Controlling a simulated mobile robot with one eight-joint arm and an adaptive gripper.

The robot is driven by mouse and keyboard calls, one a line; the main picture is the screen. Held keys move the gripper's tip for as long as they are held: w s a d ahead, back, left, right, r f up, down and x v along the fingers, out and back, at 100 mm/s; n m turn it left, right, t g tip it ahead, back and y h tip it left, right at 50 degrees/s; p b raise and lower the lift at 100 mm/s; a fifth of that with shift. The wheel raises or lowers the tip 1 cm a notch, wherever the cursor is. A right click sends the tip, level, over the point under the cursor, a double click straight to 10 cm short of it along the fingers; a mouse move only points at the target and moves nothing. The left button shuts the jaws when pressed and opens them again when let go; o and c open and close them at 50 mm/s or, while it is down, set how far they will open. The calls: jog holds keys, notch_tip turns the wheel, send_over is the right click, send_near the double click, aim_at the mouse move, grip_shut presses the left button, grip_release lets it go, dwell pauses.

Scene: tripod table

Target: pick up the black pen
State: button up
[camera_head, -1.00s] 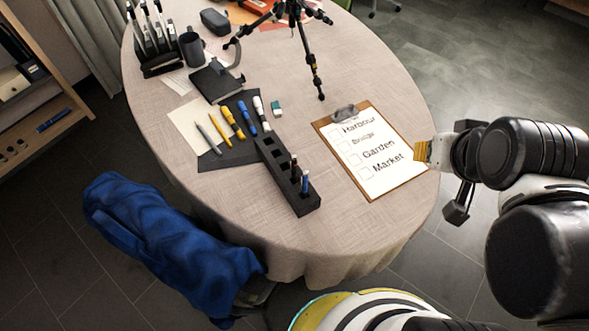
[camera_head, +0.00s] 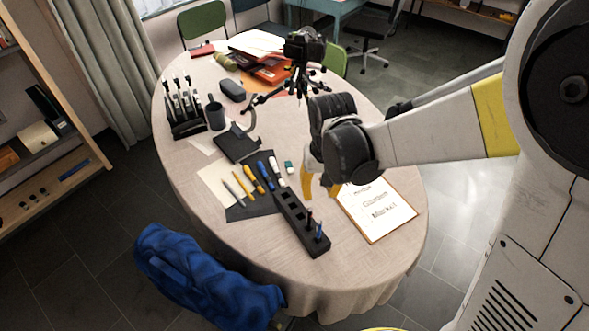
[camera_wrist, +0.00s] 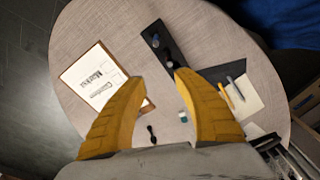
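The black block holder (camera_head: 291,211) stands on the table with a dark pen (camera_head: 309,217), apparently the black pen, and a blue pen (camera_head: 319,232) upright near its front end. The holder (camera_wrist: 151,30) also shows at the top middle of the wrist view, but its pens are hard to tell apart there. My gripper (camera_wrist: 160,82) is open and empty, its yellow fingers spread wide. In the head view, my gripper (camera_head: 320,187) is above the table, between the holder and the clipboard; its exact height is unclear.
A clipboard (camera_head: 381,211) lies right of the holder. A dark mat (camera_head: 250,211) with several pens and markers lies left of it. A tripod with a camera (camera_head: 302,52) stands at the back. A blue jacket (camera_head: 200,275) hangs at the front left. The front tabletop is clear.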

aim_at(311, 210)
jog(key=shift+s+a+f+g, duration=0.15)
jog(key=shift+a+f, duration=0.15)
jog(key=shift+a, duration=0.2)
jog(key=shift+a+f+g, duration=0.15)
jog(key=shift+a+f, duration=0.15)
jog(key=shift+a, duration=0.15)
notch_tip(311, 210, down, 5)
jog(key=shift+f+b, duration=0.15)
jog(key=shift+b, duration=0.65)
jog(key=f+b, duration=0.1)
jog(key=f, duration=0.1)
jog(key=f+b, duration=0.1)
jog(key=f, duration=0.2)
jog(key=shift+w+f, duration=0.2)
jog(key=shift+f, duration=0.1)
jog(key=shift+r, duration=0.1)
jog(key=shift+c, duration=0.5)
grip_shut()
